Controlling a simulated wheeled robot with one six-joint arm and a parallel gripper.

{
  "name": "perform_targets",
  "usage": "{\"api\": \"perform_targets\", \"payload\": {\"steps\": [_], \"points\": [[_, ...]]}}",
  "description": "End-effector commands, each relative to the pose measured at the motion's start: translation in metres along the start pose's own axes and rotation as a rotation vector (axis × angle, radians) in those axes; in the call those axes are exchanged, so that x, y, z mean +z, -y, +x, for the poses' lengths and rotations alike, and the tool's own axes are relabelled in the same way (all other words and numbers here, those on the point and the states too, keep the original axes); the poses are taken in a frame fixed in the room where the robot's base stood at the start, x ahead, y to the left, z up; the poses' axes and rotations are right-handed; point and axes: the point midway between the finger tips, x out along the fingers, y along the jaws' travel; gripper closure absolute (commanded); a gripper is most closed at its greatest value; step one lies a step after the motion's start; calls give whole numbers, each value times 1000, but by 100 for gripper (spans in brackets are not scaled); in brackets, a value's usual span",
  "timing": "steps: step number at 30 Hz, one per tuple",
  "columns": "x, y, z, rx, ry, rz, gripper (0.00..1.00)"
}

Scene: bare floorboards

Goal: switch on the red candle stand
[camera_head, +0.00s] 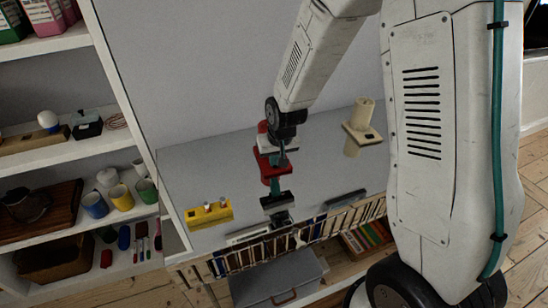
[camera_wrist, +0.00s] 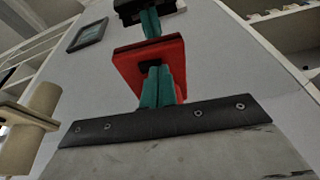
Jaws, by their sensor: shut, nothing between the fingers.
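The red candle stand (camera_head: 271,173) stands on the grey tabletop, partly hidden behind my wrist and gripper in the head view. Its square red plate (camera_wrist: 131,66) fills the middle of the wrist view, with a dark spot on it. My gripper (camera_wrist: 157,72) is shut and empty. Its teal fingers lie together, their tips over the red plate at the dark spot. I cannot tell whether they touch it. In the head view my gripper (camera_head: 282,160) overlaps the red plate.
A cream candle stand (camera_head: 352,133) stands to the right. A black one (camera_head: 277,200) is just nearer than the red. A yellow block with knobs (camera_head: 209,216) lies left. A dark tablet (camera_head: 344,199) lies near the front edge. Shelves (camera_head: 60,150) line the left.

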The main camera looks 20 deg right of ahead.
Motion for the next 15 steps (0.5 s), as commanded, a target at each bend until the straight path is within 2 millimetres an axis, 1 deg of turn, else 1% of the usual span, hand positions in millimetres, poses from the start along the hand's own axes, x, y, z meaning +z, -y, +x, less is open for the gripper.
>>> {"api": "perform_targets", "payload": {"steps": [2,10,15], "points": [[2,2,5,0,2,-1,100],[2,1,4,0,2,0,100],[2,-5,3,1,2,3,100]]}}
